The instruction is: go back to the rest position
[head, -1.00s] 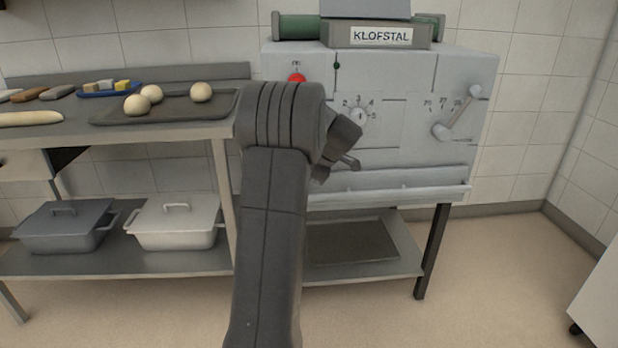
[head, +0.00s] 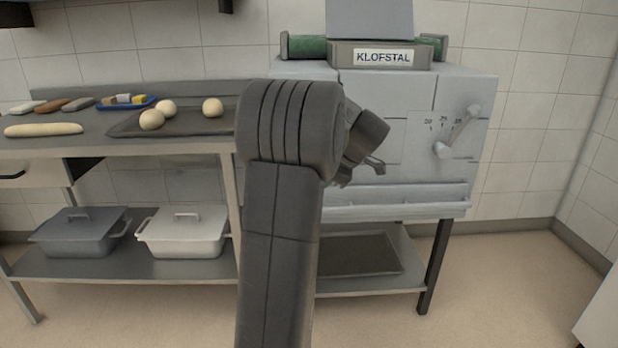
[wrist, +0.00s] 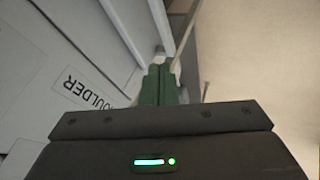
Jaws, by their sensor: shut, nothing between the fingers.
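My gripper (wrist: 160,72) shows in the wrist view as two green fingers with pale tips, shut together with nothing between them. The fingers are too small and hidden to make out in the head view. My arm hides the machine's left front.
At left, a steel table (head: 192,146) bears a dark tray (head: 196,128) with several dough balls, a long dough piece (head: 43,129) and a blue tray (head: 148,101). Two lidded bins (head: 80,232) (head: 183,231) stand on its lower shelf. Floor at right (head: 490,275) is clear.

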